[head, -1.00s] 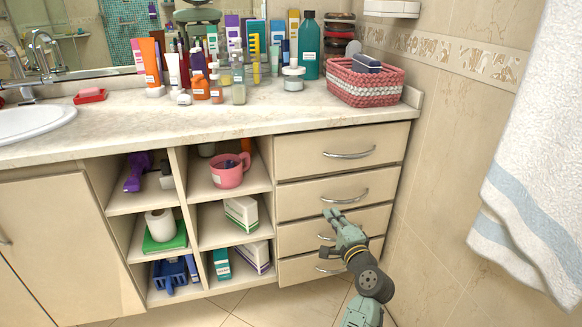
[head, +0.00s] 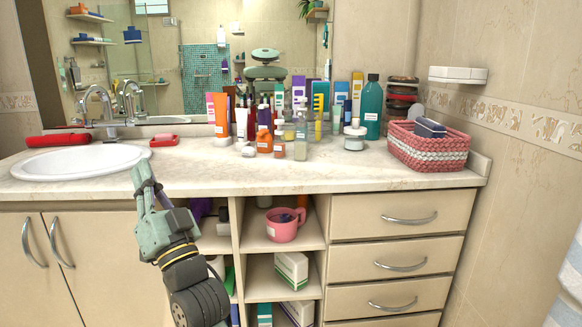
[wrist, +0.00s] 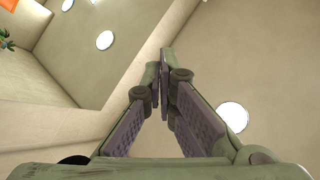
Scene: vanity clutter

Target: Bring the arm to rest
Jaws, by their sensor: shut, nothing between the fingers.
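My gripper (head: 143,179) is raised in front of the vanity, pointing up, with its tips in front of the counter edge near the sink's right end. In the wrist view its two fingers (wrist: 163,75) come together at the tips, with nothing between them. Behind the fingers the wrist view shows only the ceiling and upper walls. The arm hides part of the left cabinet and the left shelf compartments.
The white sink (head: 75,161) lies left of my gripper. Bottles and tubes, including a teal bottle (head: 371,108), crowd the back of the counter. A pink basket (head: 428,152) stands at right. A pink mug (head: 285,230) sits in an open shelf. Drawers (head: 402,214) are shut.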

